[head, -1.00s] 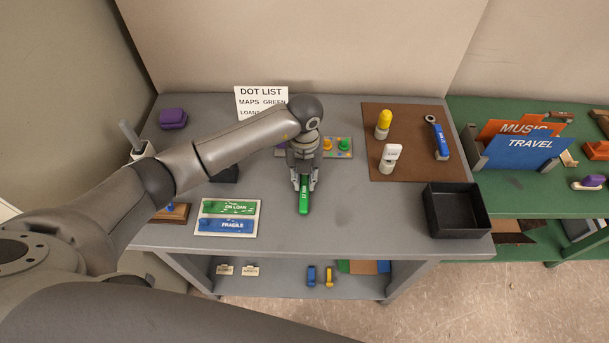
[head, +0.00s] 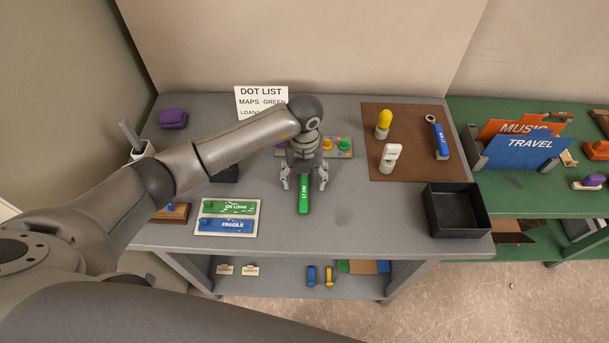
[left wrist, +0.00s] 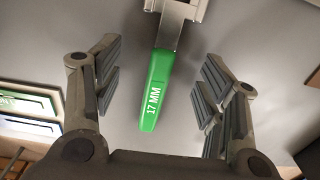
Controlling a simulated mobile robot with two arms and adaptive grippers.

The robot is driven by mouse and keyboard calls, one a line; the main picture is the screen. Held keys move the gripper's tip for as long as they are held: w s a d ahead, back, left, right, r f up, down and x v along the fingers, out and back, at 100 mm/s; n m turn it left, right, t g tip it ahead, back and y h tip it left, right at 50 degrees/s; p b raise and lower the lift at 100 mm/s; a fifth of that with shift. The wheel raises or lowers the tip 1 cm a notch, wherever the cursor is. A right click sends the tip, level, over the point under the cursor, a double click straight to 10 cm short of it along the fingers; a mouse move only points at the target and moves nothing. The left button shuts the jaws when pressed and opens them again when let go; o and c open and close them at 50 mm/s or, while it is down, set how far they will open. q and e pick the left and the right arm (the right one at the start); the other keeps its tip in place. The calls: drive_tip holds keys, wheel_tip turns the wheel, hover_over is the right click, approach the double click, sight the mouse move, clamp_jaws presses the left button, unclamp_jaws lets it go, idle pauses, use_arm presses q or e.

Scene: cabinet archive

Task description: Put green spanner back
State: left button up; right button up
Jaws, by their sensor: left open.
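The green spanner (head: 304,196), marked 17 MM on its handle, lies on the grey table in the middle of the head view. In the left wrist view its green handle (left wrist: 156,92) runs between the fingers, with its metal end at the top edge. My left gripper (head: 304,184) is open over the spanner, one finger on each side of the handle and apart from it. The spanner's metal end is hidden under the gripper in the head view. A blue spanner (head: 440,141) lies on the brown mat (head: 400,172). My right gripper is not in view.
A black tray (head: 457,232) stands at the table's front right. ON LOAN and FRAGILE plates (head: 227,218) lie at front left. Yellow-topped (head: 383,122) and white (head: 390,157) upright items stand on the mat. A strip with coloured knobs (head: 338,147) is behind the gripper.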

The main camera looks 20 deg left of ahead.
use_arm(q)
drive_tip(key=shift+r, duration=0.15)
drive_tip(key=shift+r+p, duration=2.15)
drive_tip(key=shift+r, duration=0.75)
drive_tip(key=shift+r, duration=0.1)
wheel_tip(320, 180, up, 12)
